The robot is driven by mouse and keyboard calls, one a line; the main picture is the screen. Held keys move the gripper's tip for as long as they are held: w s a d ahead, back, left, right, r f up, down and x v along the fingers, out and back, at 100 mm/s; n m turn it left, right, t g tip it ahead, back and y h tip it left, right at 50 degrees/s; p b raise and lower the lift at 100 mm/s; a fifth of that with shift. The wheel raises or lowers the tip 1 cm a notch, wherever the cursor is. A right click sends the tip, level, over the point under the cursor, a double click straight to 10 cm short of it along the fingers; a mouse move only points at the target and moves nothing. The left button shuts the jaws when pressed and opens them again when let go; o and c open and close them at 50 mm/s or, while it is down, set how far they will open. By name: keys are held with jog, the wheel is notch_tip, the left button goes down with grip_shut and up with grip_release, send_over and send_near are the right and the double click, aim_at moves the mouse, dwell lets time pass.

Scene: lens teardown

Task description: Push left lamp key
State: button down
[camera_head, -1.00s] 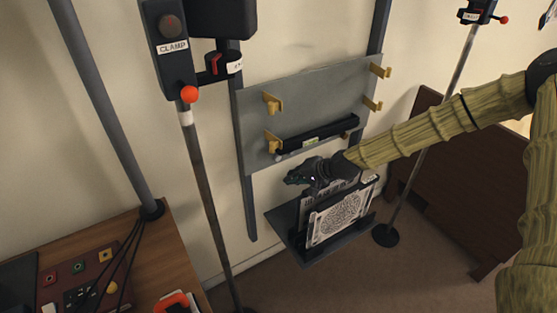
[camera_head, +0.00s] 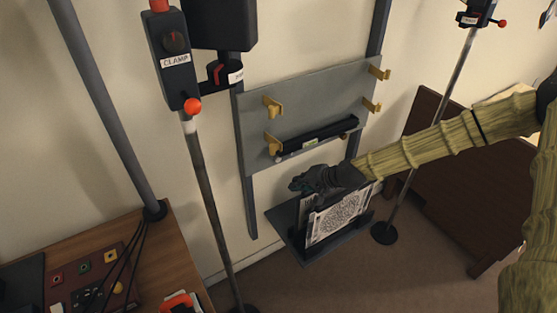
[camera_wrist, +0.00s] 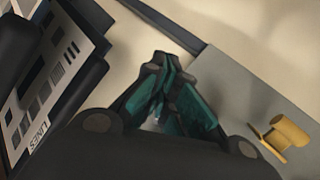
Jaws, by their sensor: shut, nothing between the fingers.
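The left lamp (camera_head: 222,24) is a black box head, cut by the top edge of the head view. Below it is a small black part with a red lever (camera_head: 218,74) and a white label too small to read. I cannot tell which part is the lamp key. My gripper (camera_head: 297,184) is shut and empty, below and right of that lamp, in front of the wall panel's lower edge and above a patterned chart. In the wrist view my gripper (camera_wrist: 157,66) has its dark green fingers together, and no lamp shows.
A pole carries a CLAMP box (camera_head: 175,60) with a red knob (camera_head: 193,106). The grey panel (camera_head: 255,110) has yellow hooks (camera_head: 273,107). The patterned chart (camera_head: 335,215) stands on a dark shelf. A second lamp stand (camera_head: 455,80) is right. A wooden desk (camera_head: 165,250) is lower left.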

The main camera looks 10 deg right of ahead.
jog(key=b, duration=0.2)
send_near(271, 165)
jog(key=shift+w+a+f, duration=0.1)
jog(key=shift+a+f, duration=0.15)
jog(key=shift+f, duration=0.35)
jog(key=shift+w+a+f, duration=0.1)
jog(key=shift+a+f, duration=0.2)
jog(key=shift+f, duration=0.35)
jog(key=shift+w+a+f, duration=0.1)
jog(key=shift+a+f, duration=0.15)
jog(key=shift+f, duration=0.35)
jog(key=shift+w+a, duration=0.1)
jog(key=shift+w, duration=0.1)
jog(key=shift+w+a, duration=0.1)
jog(key=shift+w, duration=0.05)
jog(key=shift+w+a, duration=0.1)
jog(key=shift+w, duration=0.25)
dwell(0.9)
jog(key=shift+w+a+r+b, duration=0.1)
jog(key=shift+w+r+b, duration=0.25)
jog(key=shift+r, duration=0.1)
dwell(0.7)
jog(key=shift+s, duration=0.1)
jog(key=shift+s+d+f, duration=0.15)
jog(key=shift+s+d, duration=0.05)
jog(key=shift+s, duration=0.15)
jog(key=shift+s+d+f, duration=0.15)
jog(key=shift+s+f, duration=0.05)
jog(key=shift+s, duration=0.25)
